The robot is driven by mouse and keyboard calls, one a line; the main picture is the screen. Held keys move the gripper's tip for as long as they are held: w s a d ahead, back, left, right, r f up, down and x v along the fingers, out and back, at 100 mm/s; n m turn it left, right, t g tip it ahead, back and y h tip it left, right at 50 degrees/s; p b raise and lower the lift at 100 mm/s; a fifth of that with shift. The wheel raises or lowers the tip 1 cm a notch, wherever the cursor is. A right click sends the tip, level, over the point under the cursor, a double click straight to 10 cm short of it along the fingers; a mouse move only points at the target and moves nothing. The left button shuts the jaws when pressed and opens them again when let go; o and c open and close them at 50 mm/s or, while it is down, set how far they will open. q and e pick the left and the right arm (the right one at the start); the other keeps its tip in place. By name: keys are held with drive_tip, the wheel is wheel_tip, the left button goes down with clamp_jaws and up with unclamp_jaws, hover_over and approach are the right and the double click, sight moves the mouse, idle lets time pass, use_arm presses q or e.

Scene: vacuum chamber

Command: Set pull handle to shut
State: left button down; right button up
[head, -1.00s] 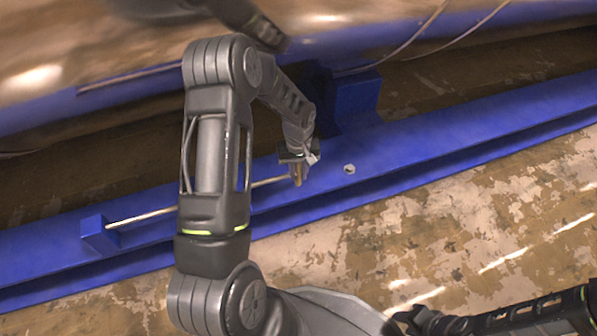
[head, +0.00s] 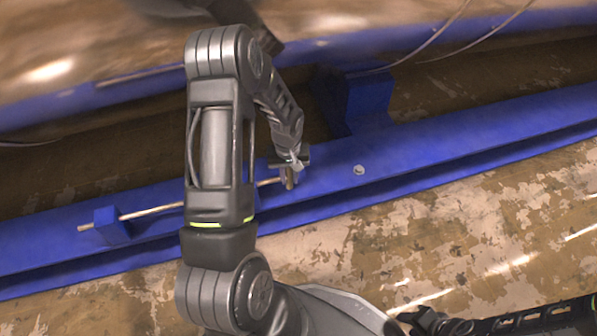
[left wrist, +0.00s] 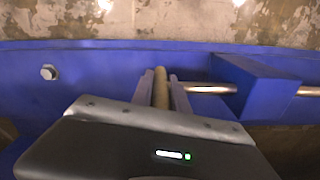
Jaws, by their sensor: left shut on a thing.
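The pull handle is a brass-coloured grip on a thin metal rod (head: 150,211) along a blue beam. In the head view my left gripper (head: 289,177) is at the rod's right end. In the left wrist view the brass grip (left wrist: 161,88) stands between the two fingers of my left gripper (left wrist: 161,82), which is shut on it. The rod (left wrist: 208,89) runs from the grip into a blue guide block (left wrist: 257,86) and out its far side. In the head view the rod passes through another block (head: 111,226) and sticks out a little beyond it. My left arm hides the rod's middle.
A bolt head (head: 359,170) sits on the blue beam (head: 440,149) right of the gripper. A blue upright block (head: 368,103) stands behind. Cables (head: 440,35) hang above.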

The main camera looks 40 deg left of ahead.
use_arm(q)
drive_tip(key=shift+s+a, duration=0.2)
drive_tip(key=shift+s, duration=0.05)
drive_tip(key=c, duration=1.3)
unclamp_jaws()
drive_tip(key=shift+r, duration=0.45)
wheel_tip(320, 180, up, 7)
drive_tip(key=p, duration=0.3)
drive_tip(key=shift+s+d+f, duration=0.1)
